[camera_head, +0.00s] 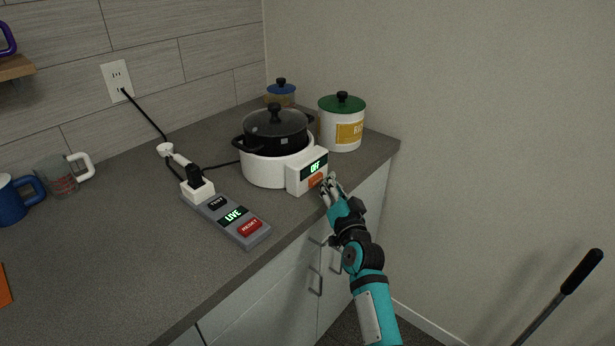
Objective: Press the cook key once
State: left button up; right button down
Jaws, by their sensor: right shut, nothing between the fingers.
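A white cooker (262,172) stands on the counter with a black lidded pot (275,128) on it. Its control box faces front right, with a display (314,166) reading "OFF" in green. Below the display is an orange key (315,181), partly covered by my fingers; its label is not readable. My right gripper (329,181) is shut and empty, its fingertips right at the box's front beside the orange key. I cannot tell whether they touch it. My left gripper is not in view.
A grey power strip (226,218) shows "LIVE" with a red RESET button (249,227). A black cord runs to the wall outlet (117,80). A green-lidded canister (342,124) stands behind the cooker at right. Mugs (62,176) sit at left. The front counter is clear.

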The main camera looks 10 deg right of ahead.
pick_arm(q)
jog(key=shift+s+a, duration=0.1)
pick_arm(e)
jog(key=shift+a, duration=0.1)
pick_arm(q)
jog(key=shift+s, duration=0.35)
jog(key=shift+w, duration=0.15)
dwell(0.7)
pick_arm(e)
jog(key=shift+w, duration=0.1)
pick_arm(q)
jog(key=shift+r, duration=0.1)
pick_arm(e)
jog(key=shift+w+a, duration=0.2)
jog(key=shift+w, duration=0.05)
jog(key=shift+w+a, duration=0.3)
jog(key=shift+w, duration=0.05)
dwell(0.7)
jog(key=shift+r, duration=0.1)
pick_arm(q)
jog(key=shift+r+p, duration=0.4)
jog(key=shift+p, duration=0.05)
pick_arm(e)
jog(key=shift+s+d, duration=0.55)
jog(key=shift+s, duration=0.15)
